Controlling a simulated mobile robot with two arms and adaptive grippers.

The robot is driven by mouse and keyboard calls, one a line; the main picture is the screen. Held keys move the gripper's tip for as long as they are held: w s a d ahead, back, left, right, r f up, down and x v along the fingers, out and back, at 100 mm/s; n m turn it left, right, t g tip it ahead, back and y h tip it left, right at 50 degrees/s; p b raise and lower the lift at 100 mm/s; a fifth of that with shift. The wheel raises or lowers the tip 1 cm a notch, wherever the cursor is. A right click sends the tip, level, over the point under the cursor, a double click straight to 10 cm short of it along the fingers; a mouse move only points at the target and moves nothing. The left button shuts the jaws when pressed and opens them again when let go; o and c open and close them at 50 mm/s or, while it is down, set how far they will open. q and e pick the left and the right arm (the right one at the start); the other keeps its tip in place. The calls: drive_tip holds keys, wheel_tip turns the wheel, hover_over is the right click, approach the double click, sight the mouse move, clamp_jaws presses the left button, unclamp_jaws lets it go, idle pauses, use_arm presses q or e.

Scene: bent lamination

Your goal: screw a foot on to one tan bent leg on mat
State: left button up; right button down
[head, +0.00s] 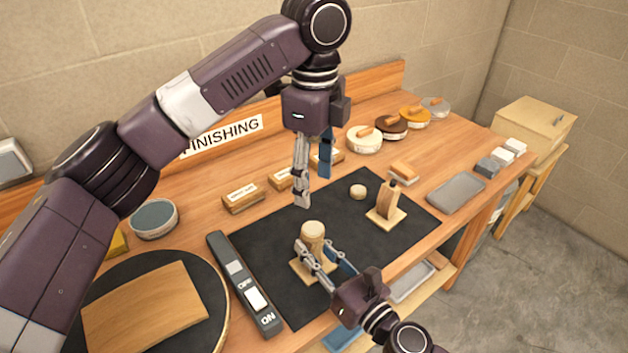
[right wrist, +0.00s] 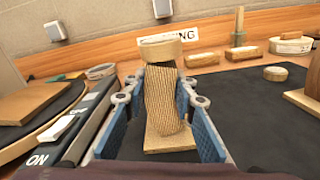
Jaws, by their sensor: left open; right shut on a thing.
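A tan bent leg (right wrist: 165,95) stands upright on a wooden base (head: 300,270) on the dark mat (head: 265,235). A round tan foot (head: 313,229) sits on its top; how tightly it is seated I cannot tell. My right gripper (head: 318,252) is shut on this leg below the foot, with blue pads on both sides in the right wrist view. My left gripper (head: 314,178) is open and empty above and behind the foot, fingers pointing down. A second leg (head: 387,199) with a dark stud on top stands on its own base to the right. A loose foot (head: 357,191) lies beside it.
A switch bar (head: 240,285) runs along the mat's left edge, beside a turntable holding a wooden board (head: 145,308). Wooden blocks (head: 242,197) and round tins (head: 364,139) line the back. A grey tray (head: 456,194) lies right of the mat.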

drive_tip(key=c, duration=1.5)
unclamp_jaws()
drive_tip(key=shift+f, duration=0.1)
drive_tip(key=shift+s, duration=0.1)
drive_tip(key=shift+v, duration=5.95)
